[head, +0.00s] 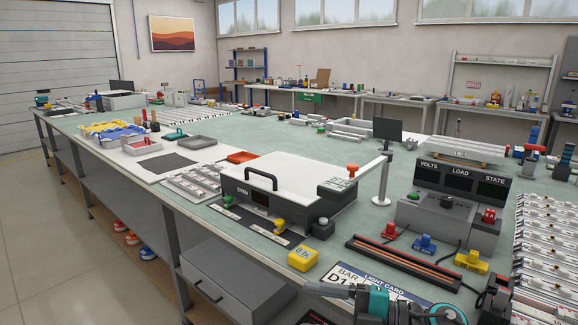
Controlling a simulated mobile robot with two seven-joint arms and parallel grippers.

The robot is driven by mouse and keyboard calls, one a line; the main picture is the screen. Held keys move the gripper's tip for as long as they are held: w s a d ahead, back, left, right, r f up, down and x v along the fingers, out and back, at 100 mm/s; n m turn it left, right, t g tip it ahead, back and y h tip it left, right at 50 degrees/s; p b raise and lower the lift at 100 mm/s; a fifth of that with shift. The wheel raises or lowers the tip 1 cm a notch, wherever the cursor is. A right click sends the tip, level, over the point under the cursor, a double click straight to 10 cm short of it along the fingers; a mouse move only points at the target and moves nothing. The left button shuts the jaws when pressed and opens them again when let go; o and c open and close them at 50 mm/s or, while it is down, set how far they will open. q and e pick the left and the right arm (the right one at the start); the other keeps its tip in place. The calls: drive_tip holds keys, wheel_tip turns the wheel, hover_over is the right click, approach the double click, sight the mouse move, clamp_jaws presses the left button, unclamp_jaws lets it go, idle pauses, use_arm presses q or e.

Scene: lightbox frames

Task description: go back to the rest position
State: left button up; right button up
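Dark and teal parts of my own arms (378,303) show at the bottom edge of the head view, in front of the bench's near edge. They are cut off by the frame, and I cannot make out which parts are fingers or whether any are open. Nothing is clearly seen held. The parts overlap the lower edge of the light card (350,275) in the picture; I cannot tell whether they touch it.
The long green-topped bench (345,232) carries a grey oven box (265,198), a yellow block (303,258), a black rail (415,264), a meter console (450,205) and stacked strips (545,250). Trays (205,141) lie farther left. Open floor (40,240) is at left.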

drive_tip(key=s+d+f+m+t+h, duration=0.4)
drive_tip(key=d+f+m+t+h, duration=0.65)
drive_tip(key=m, duration=0.85)
drive_tip(key=s+d+f+m+g+h, duration=0.2)
drive_tip(key=s+f+m+g+h, duration=0.2)
drive_tip(key=s+f, duration=0.7)
drive_tip(key=shift+s+f+m, duration=0.3)
drive_tip(key=shift+f+m, duration=0.4)
drive_tip(key=shift+f, duration=0.1)
drive_tip(key=shift+d+g+h, duration=0.1)
drive_tip(key=shift+g+h, duration=0.15)
drive_tip(key=shift+c, duration=0.3)
